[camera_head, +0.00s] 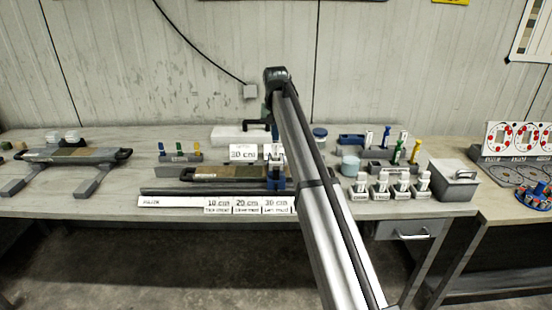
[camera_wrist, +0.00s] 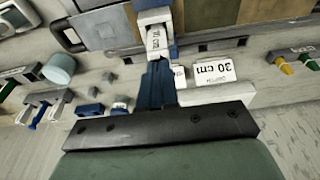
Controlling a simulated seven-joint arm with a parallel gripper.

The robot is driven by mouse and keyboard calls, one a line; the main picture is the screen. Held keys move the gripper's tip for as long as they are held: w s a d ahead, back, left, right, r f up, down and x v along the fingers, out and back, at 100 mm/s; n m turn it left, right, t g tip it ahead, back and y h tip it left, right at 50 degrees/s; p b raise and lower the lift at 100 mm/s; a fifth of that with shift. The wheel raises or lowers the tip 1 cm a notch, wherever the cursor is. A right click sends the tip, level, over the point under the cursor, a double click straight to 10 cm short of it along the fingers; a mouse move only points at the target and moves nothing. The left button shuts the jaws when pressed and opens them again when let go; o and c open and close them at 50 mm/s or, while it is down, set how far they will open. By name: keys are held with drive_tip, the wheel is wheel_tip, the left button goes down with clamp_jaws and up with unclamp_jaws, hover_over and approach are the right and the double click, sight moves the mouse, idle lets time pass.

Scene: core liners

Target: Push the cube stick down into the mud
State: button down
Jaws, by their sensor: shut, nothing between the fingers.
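The long core liner (camera_head: 185,174) lies on the bench with brown mud (camera_head: 230,172) in it; the mud also shows at the top of the wrist view (camera_wrist: 212,12). My gripper (camera_wrist: 157,72) is shut, with nothing between its blue fingers. It points down at the right end of the liner. A white, block-like piece (camera_wrist: 155,18), perhaps the cube stick, stands just beyond the fingertips at the mud's edge. I cannot tell whether the fingers touch it or how deep it sits. In the head view my arm partly hides this spot.
A "30 cm" card (camera_head: 243,152) stands behind the liner. A white strip with length labels (camera_head: 180,202) lies in front. Several white labelled holders (camera_head: 380,188) and a grey box (camera_head: 454,180) stand to the right. Another liner (camera_head: 75,155) is at the left.

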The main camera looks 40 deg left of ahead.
drive_tip(key=shift+f, duration=1.1)
idle(1.0)
drive_tip(key=shift+r, duration=0.15)
drive_tip(key=shift+r, duration=3.4)
